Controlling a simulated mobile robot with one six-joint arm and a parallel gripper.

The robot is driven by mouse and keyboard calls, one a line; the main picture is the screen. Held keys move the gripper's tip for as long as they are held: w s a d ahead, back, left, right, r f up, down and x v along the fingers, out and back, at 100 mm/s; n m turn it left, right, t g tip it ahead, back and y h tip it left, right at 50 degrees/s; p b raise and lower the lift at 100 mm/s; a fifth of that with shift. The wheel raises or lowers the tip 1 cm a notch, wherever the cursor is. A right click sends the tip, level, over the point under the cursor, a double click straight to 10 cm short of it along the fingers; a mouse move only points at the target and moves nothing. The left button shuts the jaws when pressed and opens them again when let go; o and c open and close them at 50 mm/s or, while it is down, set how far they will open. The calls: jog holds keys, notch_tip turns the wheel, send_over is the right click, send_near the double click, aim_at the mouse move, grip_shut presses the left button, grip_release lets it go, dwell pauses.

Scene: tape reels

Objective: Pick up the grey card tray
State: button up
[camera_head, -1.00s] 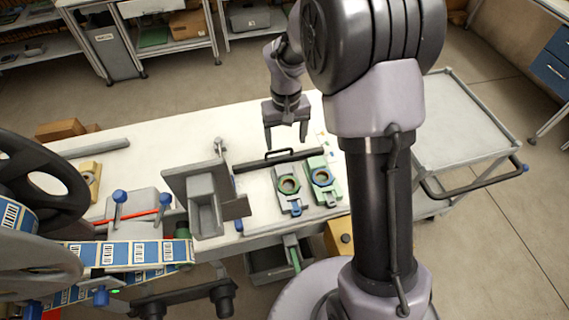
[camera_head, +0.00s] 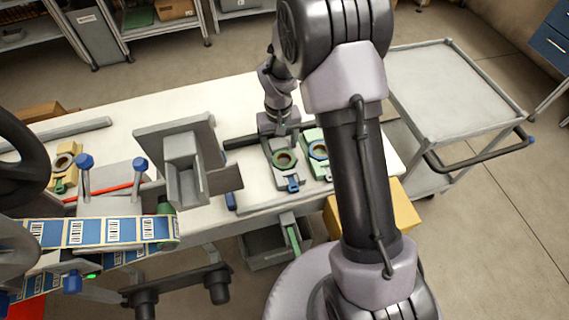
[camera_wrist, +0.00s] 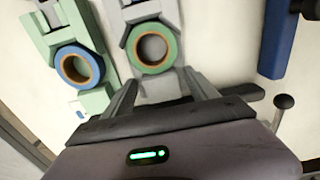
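The grey card tray (camera_head: 283,173) lies on the white table with a green-rimmed reel (camera_head: 284,159) on it and a blue tab at its near end. In the wrist view the tray (camera_wrist: 151,87) runs from the top edge down between my fingers. My gripper (camera_head: 277,134) is low at the tray's far end. In the wrist view my gripper (camera_wrist: 162,95) is open, one finger on each side of that end. Whether the fingers touch the tray cannot be told. The fingertips are partly hidden in the head view.
A green tray (camera_wrist: 92,101) with a blue-rimmed reel (camera_wrist: 79,66) lies close beside the grey one. A dark bar (camera_head: 240,141) lies by my gripper. A grey upright fixture (camera_head: 184,180) stands to the left. A cart (camera_head: 450,90) stands to the right.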

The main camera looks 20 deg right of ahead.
grip_shut()
jog(key=shift+r, duration=0.1)
